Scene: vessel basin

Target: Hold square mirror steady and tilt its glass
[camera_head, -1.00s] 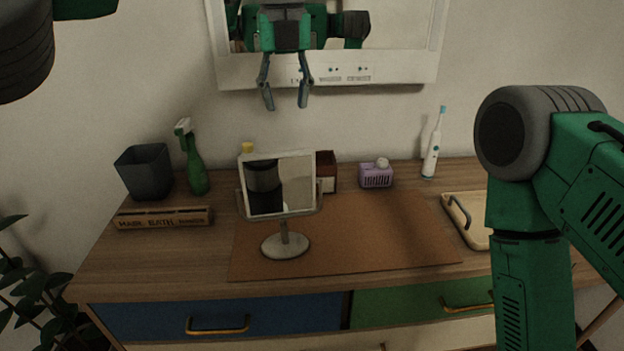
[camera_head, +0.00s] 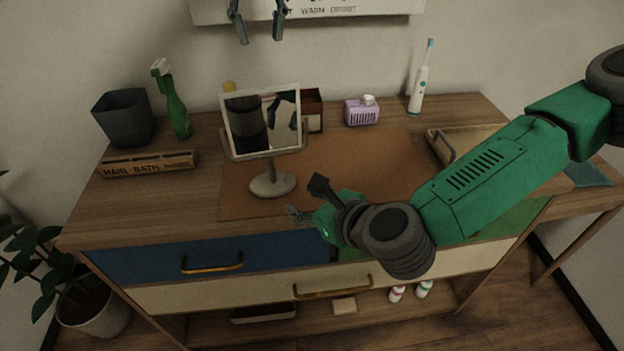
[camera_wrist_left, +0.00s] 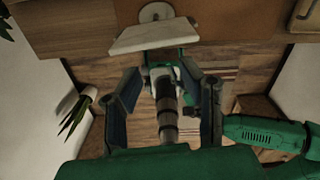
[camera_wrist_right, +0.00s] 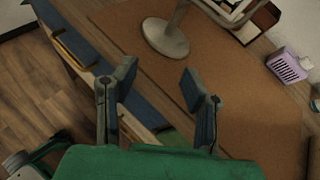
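The square mirror (camera_head: 262,120) stands upright on its round grey base (camera_head: 273,184), on a brown mat. Its glass faces me and reflects dark shapes. My right gripper (camera_head: 306,201) is at the mat's front edge, to the right of and nearer than the base. It is open and empty; the right wrist view shows its spread fingers (camera_wrist_right: 160,84) and the base (camera_wrist_right: 165,38) beyond. My left gripper (camera_head: 259,38) hangs open and empty above the mirror, fingers down. In the left wrist view, the mirror (camera_wrist_left: 155,36) lies beyond its spread fingers (camera_wrist_left: 161,72), touching neither.
Left on the counter are a dark bin (camera_head: 124,118), a green spray bottle (camera_head: 172,104) and a wooden box (camera_head: 148,164). Right of the mirror are a purple basket (camera_head: 361,112), an electric toothbrush (camera_head: 420,82) and a tray (camera_head: 465,140). The mat's right part (camera_head: 370,165) is clear.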

